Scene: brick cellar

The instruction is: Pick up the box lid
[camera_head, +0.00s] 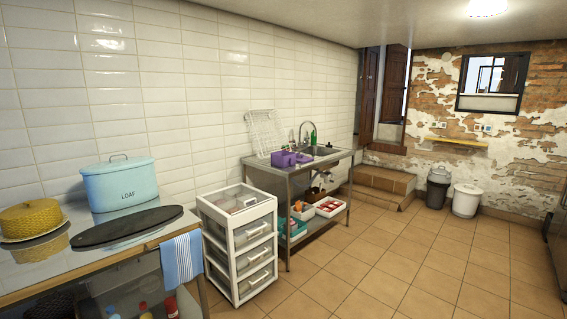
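A light blue bin marked LOAF (122,190) stands at the back of the table at the left. Its lid (117,166) has a small handle on top and sits on the bin, closing it. I see no other box lid that I can make out clearly. Neither of my grippers is in view.
The table (110,262) also bears a yellow woven round thing (30,217) and a dark oval board (126,227). A striped towel (182,260) hangs at its edge. A white drawer unit (240,240) and a metal sink table (318,160) stand beyond. The tiled floor (410,260) at right is clear.

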